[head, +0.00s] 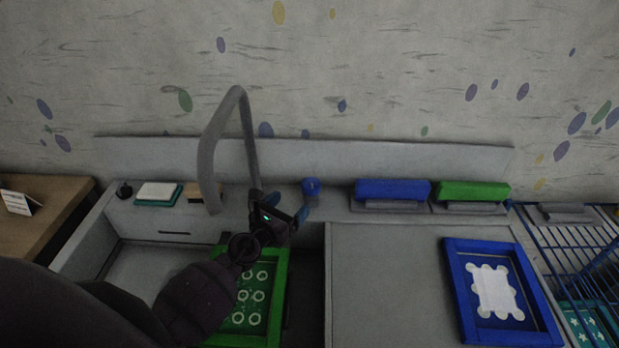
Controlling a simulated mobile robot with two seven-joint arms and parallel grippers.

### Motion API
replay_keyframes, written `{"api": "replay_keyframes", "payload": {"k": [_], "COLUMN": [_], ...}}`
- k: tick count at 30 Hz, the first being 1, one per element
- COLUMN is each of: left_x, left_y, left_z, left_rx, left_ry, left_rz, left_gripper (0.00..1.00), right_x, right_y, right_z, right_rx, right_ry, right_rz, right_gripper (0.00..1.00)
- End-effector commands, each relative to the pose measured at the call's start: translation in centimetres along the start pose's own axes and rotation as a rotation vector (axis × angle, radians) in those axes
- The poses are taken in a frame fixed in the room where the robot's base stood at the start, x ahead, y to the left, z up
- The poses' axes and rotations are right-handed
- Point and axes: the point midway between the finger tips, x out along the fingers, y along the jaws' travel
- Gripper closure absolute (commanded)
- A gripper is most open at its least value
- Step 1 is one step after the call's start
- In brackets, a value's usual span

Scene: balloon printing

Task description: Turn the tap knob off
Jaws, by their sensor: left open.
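The tap (245,130) is a tall grey bent spout that rises behind the sink and bends down on the left. A small blue knob (311,187) stands on the back ledge just right of the tap, and I take it to be the tap knob. My left gripper (287,207) is open and empty, in front of the tap's base and just left of and nearer than the knob. I cannot tell whether it touches the knob. The gripper and wrist hide the foot of the tap. My right gripper is out of view.
A green-framed screen (279,300) stands in the sink (135,270), partly behind my left arm. A blue-framed screen (455,280) lies on the grey counter (380,290). Blue (393,189) and green (473,191) blocks sit on the back ledge. A blue wire rack (570,245) is at right.

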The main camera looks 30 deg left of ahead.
Motion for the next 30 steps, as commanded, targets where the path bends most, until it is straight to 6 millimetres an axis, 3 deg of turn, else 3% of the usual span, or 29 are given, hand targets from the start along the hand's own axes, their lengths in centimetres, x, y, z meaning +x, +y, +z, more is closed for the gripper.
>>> {"api": "replay_keyframes", "payload": {"k": [16, 21, 30], "left_x": [8.4, 9.7, 10.2], "left_y": [-0.1, -0.1, -0.1], "left_z": [0.0, 0.0, 0.1], "left_rx": [-0.002, -0.002, -0.002], "left_ry": [-0.002, -0.002, -0.001], "left_rz": [-0.003, -0.003, -0.003], "left_gripper": [0.19, 0.19, 0.19], "right_x": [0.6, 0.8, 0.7], "right_y": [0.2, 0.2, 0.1], "right_z": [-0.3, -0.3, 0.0], "right_rx": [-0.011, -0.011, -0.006], "right_ry": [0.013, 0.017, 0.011], "right_rz": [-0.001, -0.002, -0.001], "right_gripper": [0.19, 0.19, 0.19]}}
